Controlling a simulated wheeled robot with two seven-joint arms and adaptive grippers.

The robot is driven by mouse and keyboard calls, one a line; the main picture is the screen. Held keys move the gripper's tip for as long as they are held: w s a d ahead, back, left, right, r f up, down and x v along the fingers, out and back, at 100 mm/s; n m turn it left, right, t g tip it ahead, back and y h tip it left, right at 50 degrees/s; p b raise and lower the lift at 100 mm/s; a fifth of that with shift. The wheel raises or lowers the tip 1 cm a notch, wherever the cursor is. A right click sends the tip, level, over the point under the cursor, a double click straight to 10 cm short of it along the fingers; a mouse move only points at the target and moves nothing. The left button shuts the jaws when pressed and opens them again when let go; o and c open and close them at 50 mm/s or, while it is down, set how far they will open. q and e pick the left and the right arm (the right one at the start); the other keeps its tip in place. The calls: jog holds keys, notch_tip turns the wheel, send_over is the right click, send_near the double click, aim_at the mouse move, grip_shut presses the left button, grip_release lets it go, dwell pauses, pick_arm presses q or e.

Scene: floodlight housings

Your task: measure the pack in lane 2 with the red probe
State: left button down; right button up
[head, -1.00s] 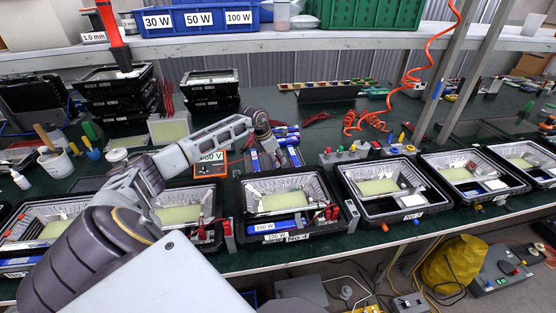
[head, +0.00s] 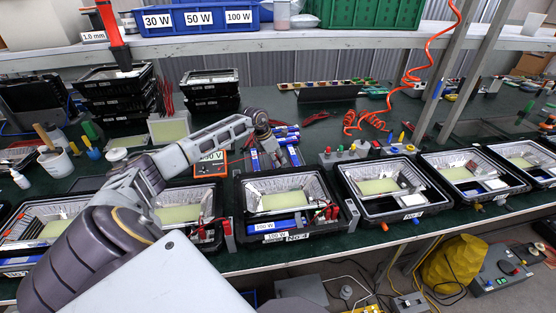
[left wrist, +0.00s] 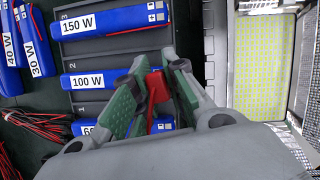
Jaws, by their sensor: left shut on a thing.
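My left gripper (left wrist: 152,85) is shut on the red probe (left wrist: 157,90) in the left wrist view. The probe sits between the green finger pads. A blue 100 W pack (left wrist: 112,79) lies in lane 2; its right end is hidden behind the fingers, at the probe. I cannot tell whether the probe tip touches it. A blue 150 W pack (left wrist: 125,18) lies in lane 3 above it. A third blue pack (left wrist: 90,126) below is partly covered by the gripper. In the head view my left gripper (head: 266,140) is over the blue packs (head: 292,150). My right gripper is not in view.
An orange meter (head: 222,165) stands left of the packs, partly behind my arm. Open housings in black trays (head: 262,238) line the front edge. More blue packs (left wrist: 12,55) and red leads (left wrist: 40,132) lie left in the wrist view.

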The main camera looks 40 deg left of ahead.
pick_arm(q)
jog(key=shift+r+p, duration=2)
jog(key=shift+r, duration=1.45)
